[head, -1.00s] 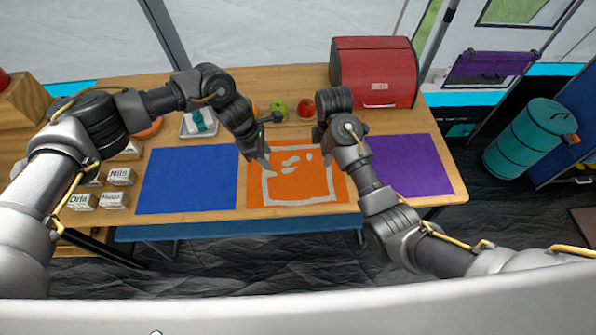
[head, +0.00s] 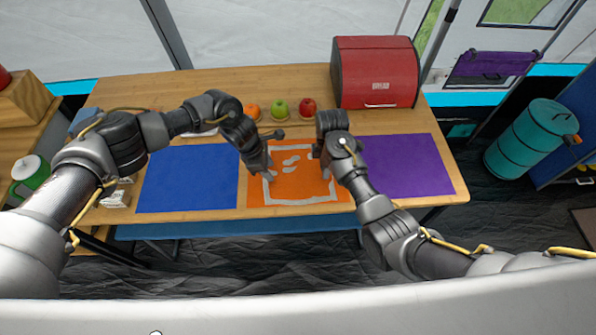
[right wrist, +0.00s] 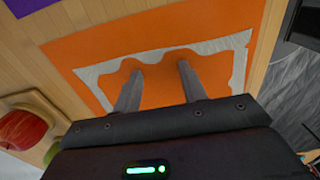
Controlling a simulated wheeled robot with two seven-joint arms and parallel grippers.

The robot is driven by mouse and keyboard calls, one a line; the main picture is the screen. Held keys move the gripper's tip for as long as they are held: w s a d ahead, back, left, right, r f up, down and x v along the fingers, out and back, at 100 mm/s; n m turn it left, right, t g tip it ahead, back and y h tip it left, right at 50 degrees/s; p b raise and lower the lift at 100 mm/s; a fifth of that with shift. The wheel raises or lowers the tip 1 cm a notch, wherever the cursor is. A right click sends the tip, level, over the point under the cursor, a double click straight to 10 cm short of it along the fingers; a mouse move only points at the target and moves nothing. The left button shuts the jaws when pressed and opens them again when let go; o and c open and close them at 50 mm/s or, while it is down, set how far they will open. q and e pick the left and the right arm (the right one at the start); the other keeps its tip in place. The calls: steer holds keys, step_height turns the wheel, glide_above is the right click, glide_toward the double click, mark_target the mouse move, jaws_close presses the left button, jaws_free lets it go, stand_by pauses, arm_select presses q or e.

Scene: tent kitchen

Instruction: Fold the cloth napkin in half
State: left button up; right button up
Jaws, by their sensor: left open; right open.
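The napkin (head: 296,202) lies flat on the orange mat (head: 258,198) in the middle of the table. It shows as a pale grey square border with grey patches, and orange shows inside it. My left gripper (head: 270,173) is open at the napkin's left side. My right gripper (head: 322,158) is over its right side, its fingers mostly hidden by the arm in the head view. In the right wrist view my right gripper (right wrist: 158,75) is open, with its two fingers apart over the napkin (right wrist: 215,46). I cannot tell whether either gripper touches the cloth.
A blue mat (head: 188,180) lies left and a purple mat (head: 408,165) right. An orange fruit (head: 253,111), a green apple (head: 279,107) and a red apple (head: 307,106) stand behind. A red bread box (head: 375,72) is at the back right.

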arm_select(q)
steer(key=shift+c, duration=0.5)
arm_select(e)
steer(key=shift+c, duration=0.5)
arm_select(q)
jaws_close()
arm_select(e)
jaws_close()
arm_select(q)
steer(key=shift+r, duration=0.1)
